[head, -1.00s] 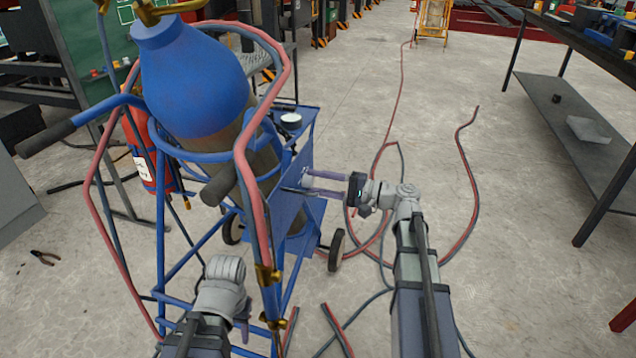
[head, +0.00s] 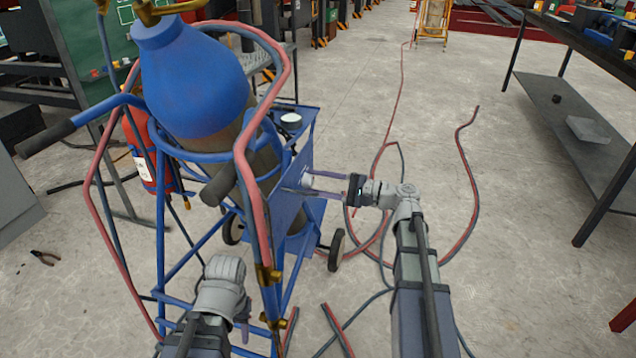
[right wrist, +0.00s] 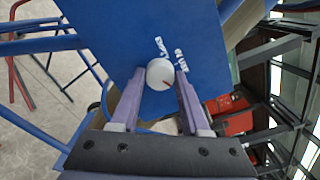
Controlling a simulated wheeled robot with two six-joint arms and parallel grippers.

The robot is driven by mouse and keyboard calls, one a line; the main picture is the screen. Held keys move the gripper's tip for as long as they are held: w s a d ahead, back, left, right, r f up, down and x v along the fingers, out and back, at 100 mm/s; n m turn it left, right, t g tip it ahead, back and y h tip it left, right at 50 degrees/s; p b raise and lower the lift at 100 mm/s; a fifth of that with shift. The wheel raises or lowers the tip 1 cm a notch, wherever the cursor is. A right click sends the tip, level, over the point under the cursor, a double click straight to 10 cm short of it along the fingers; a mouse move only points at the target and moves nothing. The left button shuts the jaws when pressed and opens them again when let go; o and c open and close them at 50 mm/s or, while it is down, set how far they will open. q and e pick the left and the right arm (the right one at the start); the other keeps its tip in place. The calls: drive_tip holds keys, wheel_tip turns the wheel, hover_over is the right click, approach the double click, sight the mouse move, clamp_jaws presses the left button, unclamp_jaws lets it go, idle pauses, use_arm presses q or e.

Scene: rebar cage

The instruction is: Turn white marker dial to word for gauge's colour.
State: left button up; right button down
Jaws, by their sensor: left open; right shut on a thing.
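The white marker dial (right wrist: 160,74) sits on a blue panel (right wrist: 110,25) of the cylinder cart. A thin dark line on its face points to the lower right in the right wrist view. White words (right wrist: 180,57) are printed beside it, slanted and too small to read surely. My right gripper (right wrist: 161,72) is shut on the dial, one finger on each side. In the head view the right gripper (head: 308,183) reaches the panel from the right. My left gripper (head: 243,325) is low at the cart's near side, open and mostly hidden by its arm. I cannot make out the gauge's colour.
A blue gas cylinder (head: 195,85) stands in the blue cart frame, with red and dark hoses hanging round it. A white round object (head: 291,119) is on the cart's shelf behind. Hoses (head: 466,190) lie on the floor at right. A dark workbench (head: 590,130) stands far right.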

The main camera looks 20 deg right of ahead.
drive_tip(key=shift+c, duration=2)
unclamp_jaws()
drive_tip(key=v, duration=0.8)
drive_tip(key=shift+a, duration=0.1)
